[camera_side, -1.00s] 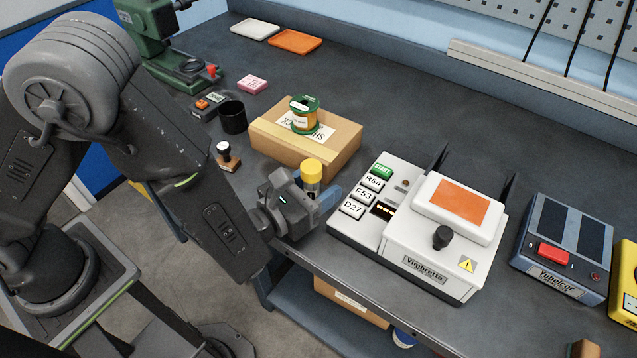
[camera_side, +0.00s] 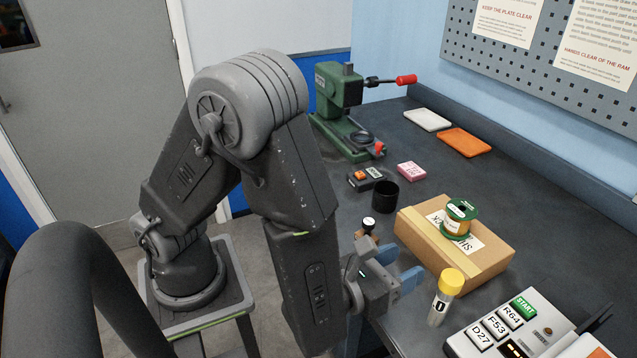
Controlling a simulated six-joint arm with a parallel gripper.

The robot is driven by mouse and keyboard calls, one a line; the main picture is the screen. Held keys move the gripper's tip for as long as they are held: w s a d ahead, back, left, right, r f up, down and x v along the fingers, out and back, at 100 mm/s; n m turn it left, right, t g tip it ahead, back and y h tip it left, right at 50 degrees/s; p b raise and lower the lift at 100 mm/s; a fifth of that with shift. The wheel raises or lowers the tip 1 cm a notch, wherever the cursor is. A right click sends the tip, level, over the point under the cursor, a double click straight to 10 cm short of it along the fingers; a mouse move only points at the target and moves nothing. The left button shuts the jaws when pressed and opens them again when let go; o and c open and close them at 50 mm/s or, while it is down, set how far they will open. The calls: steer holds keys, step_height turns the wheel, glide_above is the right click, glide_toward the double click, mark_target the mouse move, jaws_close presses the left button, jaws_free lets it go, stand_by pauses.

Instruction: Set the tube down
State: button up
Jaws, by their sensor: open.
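The tube (camera_side: 439,308), clear with a yellow cap and a dark mark on its label, stands upright on the bench in front of the cardboard box. My gripper (camera_side: 400,267) is open and empty, to the left of the tube and apart from it. Its two blue fingers point right, towards the box side. The tube's base looks to rest on the bench top.
A cardboard box (camera_side: 480,268) with a green spool (camera_side: 459,217) on it stands behind the tube. A white keyed machine (camera_side: 470,347) is at the lower right. A stamp (camera_side: 367,238) and a black cup (camera_side: 385,197) stand behind my gripper.

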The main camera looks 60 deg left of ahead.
steer(key=s+a+r+n+g+y, duration=0.25)
steer(key=a+n+g+y, duration=0.2)
steer(key=a+n, duration=0.3)
steer(key=s+a+r+n+g+y, duration=0.1)
steer(key=a+r+n+g+y, duration=0.25)
steer(key=a+n+y, duration=0.35)
steer(key=s+a+r+n+g+h, duration=0.1)
steer(key=s+n+g+h, duration=0.6)
steer(key=n, duration=0.7)
steer(key=shift+s+a+r+g+h, duration=0.15)
steer(key=shift+s+r+g+h, duration=0.15)
steer(key=shift+s+r+h, duration=0.5)
steer(key=d+r+n+t+h, duration=0.1)
steer(key=r, duration=0.1)
steer(key=d+r+n+t+h, duration=0.1)
steer(key=n, duration=0.1)
steer(key=d+r+n+t+h, duration=0.1)
steer(key=r+n, duration=0.1)
steer(key=shift+w+r+n+h, duration=0.1)
steer(key=shift+r+n+h, duration=0.15)
steer(key=shift+r+h, duration=0.1)
steer(key=shift+c, duration=0.5)
steer(key=shift+d+r, duration=0.15)
steer(key=shift+c, duration=0.7)
